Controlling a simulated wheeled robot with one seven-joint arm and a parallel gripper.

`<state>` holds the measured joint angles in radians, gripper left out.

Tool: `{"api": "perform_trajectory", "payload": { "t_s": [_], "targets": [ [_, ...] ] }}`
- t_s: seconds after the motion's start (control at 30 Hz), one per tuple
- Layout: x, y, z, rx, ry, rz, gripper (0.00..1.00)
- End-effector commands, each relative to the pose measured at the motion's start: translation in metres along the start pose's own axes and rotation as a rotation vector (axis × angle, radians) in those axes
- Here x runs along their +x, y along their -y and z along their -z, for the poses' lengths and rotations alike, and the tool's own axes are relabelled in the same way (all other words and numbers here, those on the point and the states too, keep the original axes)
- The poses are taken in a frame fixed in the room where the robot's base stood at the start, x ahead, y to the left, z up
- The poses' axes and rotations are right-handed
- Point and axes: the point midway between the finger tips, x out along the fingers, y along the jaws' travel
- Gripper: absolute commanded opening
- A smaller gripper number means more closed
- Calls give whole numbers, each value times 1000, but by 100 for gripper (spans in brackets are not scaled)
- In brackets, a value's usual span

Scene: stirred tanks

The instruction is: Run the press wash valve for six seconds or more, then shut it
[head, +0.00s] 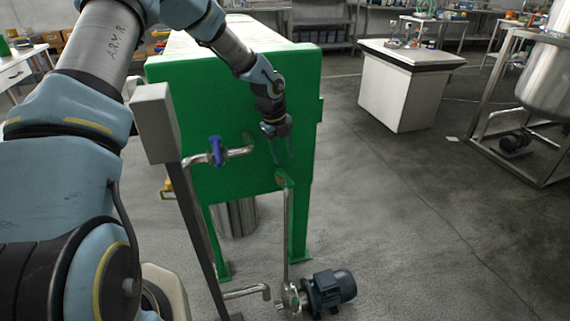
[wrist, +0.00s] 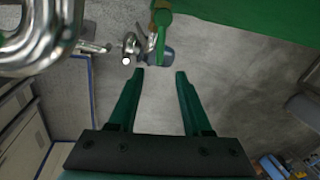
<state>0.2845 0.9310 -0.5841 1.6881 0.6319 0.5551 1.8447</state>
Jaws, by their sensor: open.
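A valve with a blue handle (head: 216,150) sits on a silver pipe (head: 240,152) at the front of the green press (head: 235,110). The handle stands roughly upright, across the pipe; whether the valve is open or shut I cannot tell. My gripper (head: 278,158) is open and empty, to the right of the blue handle and apart from it, near the press's green end plate. In the wrist view, my gripper (wrist: 160,76) shows two spread fingers with nothing between them. A bent silver pipe (wrist: 40,45) fills the upper left there; the blue handle does not show.
A grey box on a post (head: 155,122) stands left of the valve. A white cabinet (head: 400,95) stands behind right.

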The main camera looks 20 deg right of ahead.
Motion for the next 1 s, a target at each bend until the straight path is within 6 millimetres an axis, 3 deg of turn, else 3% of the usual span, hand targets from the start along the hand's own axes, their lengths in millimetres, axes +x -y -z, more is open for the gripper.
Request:
{"api": "perform_trajectory", "payload": {
  "t_s": [0.37,0.53,0.67,0.8,1.0],
  "targets": [
    [-7,0,0,0,0,0,48],
    [-2,1,3,-97,-13,-2,29],
    [10,7,10,-411,-45,-3,15],
    [22,20,11,-889,-68,12,0],
    [27,38,-1,-1404,-80,66,0]
  ]
}}
